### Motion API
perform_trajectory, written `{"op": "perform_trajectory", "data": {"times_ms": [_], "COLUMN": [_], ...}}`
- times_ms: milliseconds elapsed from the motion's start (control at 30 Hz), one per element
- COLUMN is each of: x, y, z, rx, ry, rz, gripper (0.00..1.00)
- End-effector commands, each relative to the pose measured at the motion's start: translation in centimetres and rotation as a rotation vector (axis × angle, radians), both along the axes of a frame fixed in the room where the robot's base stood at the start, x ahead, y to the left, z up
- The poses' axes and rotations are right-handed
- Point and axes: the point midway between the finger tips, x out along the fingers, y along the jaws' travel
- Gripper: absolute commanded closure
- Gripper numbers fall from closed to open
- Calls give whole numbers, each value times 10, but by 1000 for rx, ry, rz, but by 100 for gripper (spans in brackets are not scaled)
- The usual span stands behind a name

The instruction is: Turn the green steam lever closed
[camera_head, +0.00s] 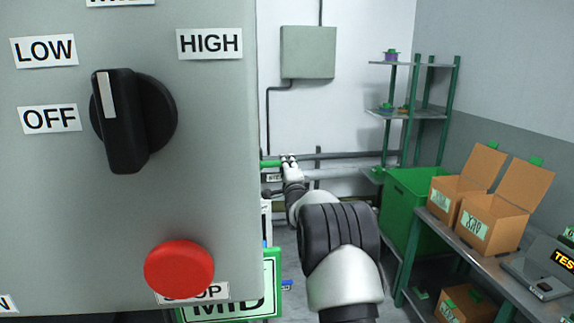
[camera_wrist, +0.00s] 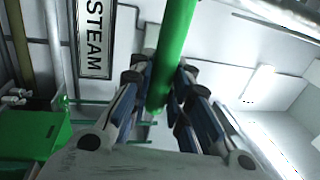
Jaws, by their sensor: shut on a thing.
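The green steam lever (camera_wrist: 176,42) shows in the wrist view as a long green bar running down from the top edge between my fingers. My gripper (camera_wrist: 162,78) is shut on it, one finger on each side. A STEAM sign (camera_wrist: 95,40) is just left of the lever. In the head view the lever (camera_head: 270,163) is a small green piece at the panel's right edge, and my gripper (camera_head: 288,160) is at its right end. The grey control panel may hide part of the lever.
The grey control panel (camera_head: 220,130) with black knob (camera_head: 125,120) and red button (camera_head: 179,270) fills the left of the head view. Pipes (camera_head: 345,155) run along the back wall. A green bin (camera_head: 405,200), a shelf (camera_head: 408,112) and open cardboard boxes (camera_head: 495,215) stand at right.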

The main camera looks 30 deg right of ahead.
Motion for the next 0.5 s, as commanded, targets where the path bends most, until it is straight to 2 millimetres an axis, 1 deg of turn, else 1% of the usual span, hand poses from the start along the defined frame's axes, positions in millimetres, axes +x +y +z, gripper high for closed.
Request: {"op": "perform_trajectory", "data": {"times_ms": [33,100,133,400,500], "x": [0,0,0,0,0], "y": [0,0,0,0,0], "z": [-6,-6,-6,-4,-3], "rx": [12,12,12,8,6], "ry": [7,7,8,5,4], "rz": [0,0,0,0,0], "gripper": [100,100,81,63,62]}}
